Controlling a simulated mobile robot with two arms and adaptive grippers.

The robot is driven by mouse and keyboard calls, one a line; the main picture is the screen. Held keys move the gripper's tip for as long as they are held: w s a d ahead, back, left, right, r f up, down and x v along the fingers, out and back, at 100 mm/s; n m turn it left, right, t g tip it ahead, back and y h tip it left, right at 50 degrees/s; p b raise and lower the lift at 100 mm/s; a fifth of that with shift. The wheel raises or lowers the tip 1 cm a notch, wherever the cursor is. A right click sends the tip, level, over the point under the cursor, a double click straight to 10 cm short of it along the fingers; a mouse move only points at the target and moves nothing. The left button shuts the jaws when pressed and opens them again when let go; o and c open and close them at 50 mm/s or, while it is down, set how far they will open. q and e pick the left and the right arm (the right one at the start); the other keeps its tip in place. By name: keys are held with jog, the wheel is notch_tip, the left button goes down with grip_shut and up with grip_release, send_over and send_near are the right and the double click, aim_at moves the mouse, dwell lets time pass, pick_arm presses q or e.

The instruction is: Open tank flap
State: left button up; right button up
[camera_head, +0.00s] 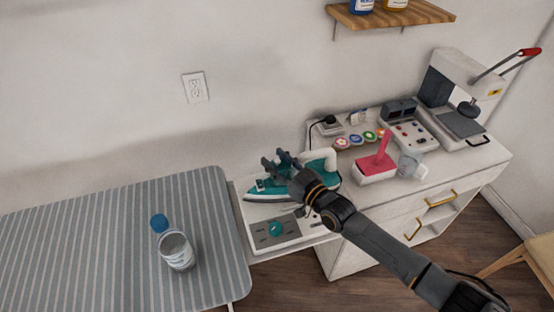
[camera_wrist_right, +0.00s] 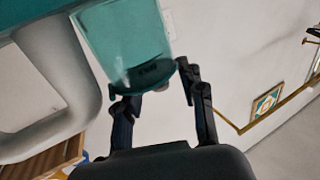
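The teal and white iron (camera_head: 262,190) rests on its station (camera_head: 284,235) at the right end of the ironing board. My right gripper (camera_head: 277,160) is over the iron and hides part of it. In the right wrist view, the iron's translucent teal tank (camera_wrist_right: 125,35) fills the upper left, with the pale handle (camera_wrist_right: 75,65) beside it. A dark teal end piece of the tank, perhaps the flap (camera_wrist_right: 143,74), lies close to my right gripper (camera_wrist_right: 155,88). The fingers are apart, with nothing clearly held. I cannot tell whether they touch the piece or whether the flap is open. My left gripper is not in view.
A striped ironing board (camera_head: 80,250) holds a clear bottle (camera_head: 176,250) with a blue cap. A wooden shelf (camera_head: 425,12) is above.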

grip_shut()
